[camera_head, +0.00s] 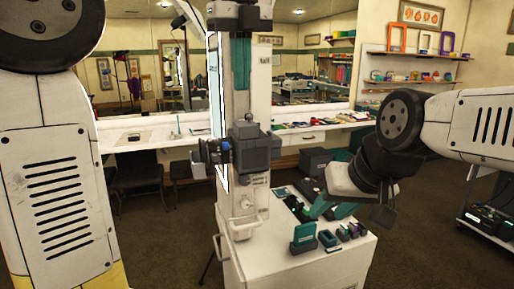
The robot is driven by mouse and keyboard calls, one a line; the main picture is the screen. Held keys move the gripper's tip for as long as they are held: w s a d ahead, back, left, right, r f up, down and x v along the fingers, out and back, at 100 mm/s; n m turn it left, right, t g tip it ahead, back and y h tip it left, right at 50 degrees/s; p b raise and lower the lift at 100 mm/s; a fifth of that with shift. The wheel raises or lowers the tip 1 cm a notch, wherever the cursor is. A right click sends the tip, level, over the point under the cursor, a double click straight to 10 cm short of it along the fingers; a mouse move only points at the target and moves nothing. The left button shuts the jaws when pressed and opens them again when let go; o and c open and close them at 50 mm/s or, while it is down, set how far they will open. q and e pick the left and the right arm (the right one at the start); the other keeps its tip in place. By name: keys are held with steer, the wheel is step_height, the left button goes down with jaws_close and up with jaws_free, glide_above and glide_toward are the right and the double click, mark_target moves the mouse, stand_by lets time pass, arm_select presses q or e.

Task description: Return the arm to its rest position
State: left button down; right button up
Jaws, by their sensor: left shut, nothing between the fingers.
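My left arm fills the left edge of the head view, as a large white vented link (52,185) below a dark round joint (45,28). The rest of that arm leaves the picture, and I cannot make out its gripper. My right arm comes in from the right, as a white vented link (482,122) and a dark joint (402,118). It bends down to a dark wrist (368,168) above the right side of the white cart. The right gripper's fingers are not clear against the dark parts and teal items there.
A white cart (290,266) stands ahead with a tall white column (262,95). A teal case (304,236) and several small items sit on its top, below my right arm. Shelves (412,55), mirrors and a counter line the back. Dark floor (160,235) is open to the left.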

arm_select(q)
steer(key=s+a+f+n+t+h, duration=0.1)
steer(key=s+a+f+n, duration=0.3)
steer(key=f+n, duration=0.8)
steer(key=s+a+f+n+t+h, duration=0.1)
steer(key=s+a+f+n+t, duration=0.3)
steer(key=a+f+n, duration=0.3)
step_height(320, 180, down, 5)
steer(key=s+n, duration=0.1)
steer(key=n, duration=0.9)
steer(key=shift+s, duration=0.15)
steer(key=shift+a, duration=0.1)
arm_select(e)
steer(key=shift+o, duration=0.2)
